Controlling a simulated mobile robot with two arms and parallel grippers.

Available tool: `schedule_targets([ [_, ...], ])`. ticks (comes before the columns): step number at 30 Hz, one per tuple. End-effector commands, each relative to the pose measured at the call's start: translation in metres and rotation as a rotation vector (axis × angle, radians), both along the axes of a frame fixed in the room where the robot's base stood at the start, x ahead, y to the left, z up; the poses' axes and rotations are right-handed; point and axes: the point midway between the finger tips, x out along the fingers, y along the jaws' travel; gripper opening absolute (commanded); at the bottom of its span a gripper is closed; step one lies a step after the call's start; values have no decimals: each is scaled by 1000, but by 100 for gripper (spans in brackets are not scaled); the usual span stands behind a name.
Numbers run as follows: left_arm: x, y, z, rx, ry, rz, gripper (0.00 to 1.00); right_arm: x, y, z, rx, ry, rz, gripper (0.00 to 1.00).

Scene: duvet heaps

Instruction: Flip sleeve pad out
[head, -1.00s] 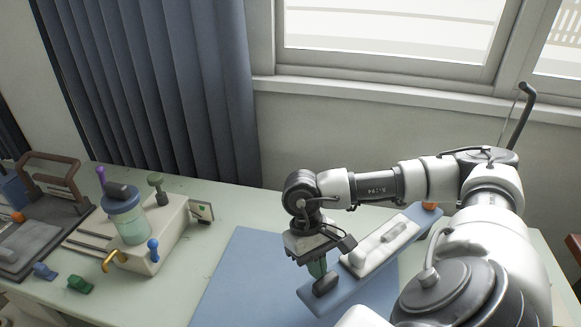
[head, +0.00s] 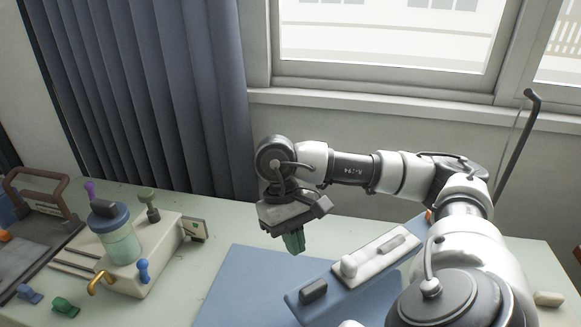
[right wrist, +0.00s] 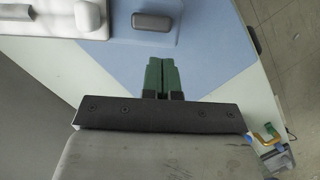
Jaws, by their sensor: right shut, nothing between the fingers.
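A long blue board (head: 340,287) lies at a slant on the blue mat, partly behind my right arm. It carries a white pad-like piece (head: 376,257) with a rounded knob, and a dark grey block (head: 313,290) near its near-left end. I cannot tell which part is the sleeve pad. My right gripper (head: 293,243), with green fingers, is shut and empty, raised above and behind the block, apart from it. In the right wrist view the shut fingers (right wrist: 161,75) point toward the dark block (right wrist: 152,21), with the white piece (right wrist: 88,15) beside it. My left gripper is out of view.
The blue mat (head: 240,290) covers the middle of the pale green table (head: 180,285). At left stands a beige box (head: 165,255) with a blue-lidded jar (head: 115,235) and coloured knobs. Curtain and window wall are behind. The mat's left part is clear.

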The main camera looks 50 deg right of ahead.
Motion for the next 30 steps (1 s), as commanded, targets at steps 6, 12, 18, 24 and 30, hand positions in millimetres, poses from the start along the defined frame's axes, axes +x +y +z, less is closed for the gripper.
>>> schedule_targets([
  [6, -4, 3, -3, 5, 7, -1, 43, 9, -1, 20, 1, -2, -2, 0],
  [12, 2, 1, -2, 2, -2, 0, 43, 9, -2, 23, -1, -1, -2, 0],
  [18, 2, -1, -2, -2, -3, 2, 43, 9, -2, 23, 0, -1, -2, 0],
  [24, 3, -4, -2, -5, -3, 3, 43, 9, -2, 23, 0, -2, -2, 0],
  [30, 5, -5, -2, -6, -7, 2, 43, 9, -2, 23, 0, -1, -1, 0],
])
